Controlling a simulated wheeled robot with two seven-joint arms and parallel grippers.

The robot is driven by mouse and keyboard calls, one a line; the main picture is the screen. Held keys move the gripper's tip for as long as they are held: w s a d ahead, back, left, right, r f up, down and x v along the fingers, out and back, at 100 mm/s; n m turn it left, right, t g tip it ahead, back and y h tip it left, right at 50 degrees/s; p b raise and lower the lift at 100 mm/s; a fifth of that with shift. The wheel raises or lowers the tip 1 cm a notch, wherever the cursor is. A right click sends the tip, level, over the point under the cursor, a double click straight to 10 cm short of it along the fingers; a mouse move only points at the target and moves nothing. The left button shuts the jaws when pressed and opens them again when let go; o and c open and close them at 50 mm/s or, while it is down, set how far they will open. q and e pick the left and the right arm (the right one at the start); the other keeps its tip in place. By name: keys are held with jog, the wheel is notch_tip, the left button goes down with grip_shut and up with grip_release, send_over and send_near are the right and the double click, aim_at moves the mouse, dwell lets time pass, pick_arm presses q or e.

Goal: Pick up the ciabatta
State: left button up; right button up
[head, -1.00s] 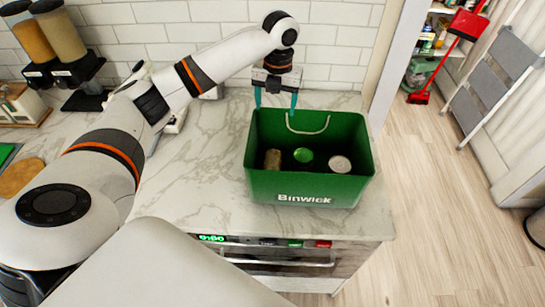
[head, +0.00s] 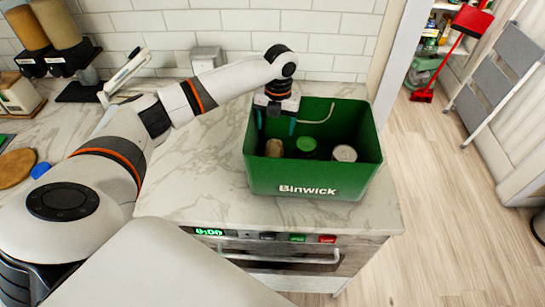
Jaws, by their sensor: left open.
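A small brown item that looks like the ciabatta (head: 274,148) is inside the green Binwick bin (head: 310,177), at its left side. My left gripper (head: 276,126) is open, pointing down into the left back part of the bin. Its teal fingers are spread, just behind and above the brown item in the picture. I cannot tell whether they touch it. The lower part of the brown item is hidden by the bin's front wall. My right gripper is not in view.
A dark green-topped item (head: 306,146) and a can with a pale lid (head: 344,153) stand in the bin, right of the brown item. The marble counter (head: 205,170) left of the bin is clear.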

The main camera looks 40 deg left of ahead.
aim_at(276, 141)
pick_arm(q)
jog(key=shift+f, duration=0.6)
jog(key=f, duration=0.1)
jog(key=f+p, duration=0.1)
jog(key=f, duration=0.1)
jog(key=f+p, duration=0.1)
jog(key=shift+s+d+f, duration=0.2)
jog(key=shift+s, duration=0.1)
jog(key=shift+f, duration=0.4)
jog(key=shift+w, duration=0.1)
jog(key=shift+c, duration=0.3)
jog(key=c, duration=1)
jog(key=shift+r, duration=0.1)
